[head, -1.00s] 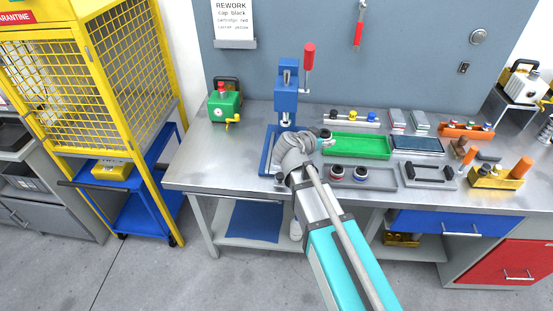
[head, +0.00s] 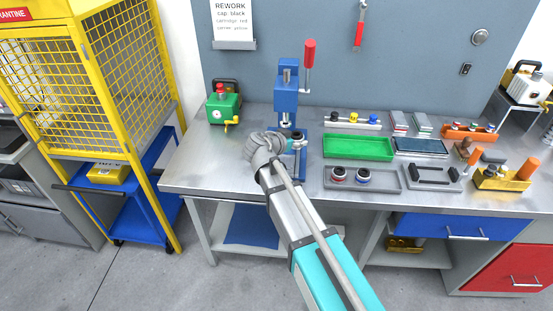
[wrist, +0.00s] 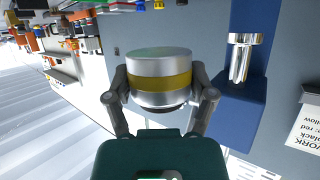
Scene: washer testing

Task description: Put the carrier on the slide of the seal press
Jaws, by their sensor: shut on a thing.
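My gripper (head: 291,144) is at the front of the blue seal press (head: 287,78). In the wrist view my gripper (wrist: 164,92) is shut on the carrier (wrist: 158,76), a short silver cylinder with a yellow band, with one finger on each side. In the head view the carrier is small and mostly hidden by my gripper. The press's silver ram (wrist: 242,58) shows beside the carrier in the wrist view, apart from it. The blue press base (head: 303,167) is partly hidden behind my arm; I cannot tell its slide apart or whether the carrier touches it.
A green tray (head: 358,147) and a grey tray (head: 385,187) with two dark round parts lie right of the press. A rack (head: 352,123) of coloured caps stands behind. A green device (head: 223,107) stands to the left. The bench's left front is clear.

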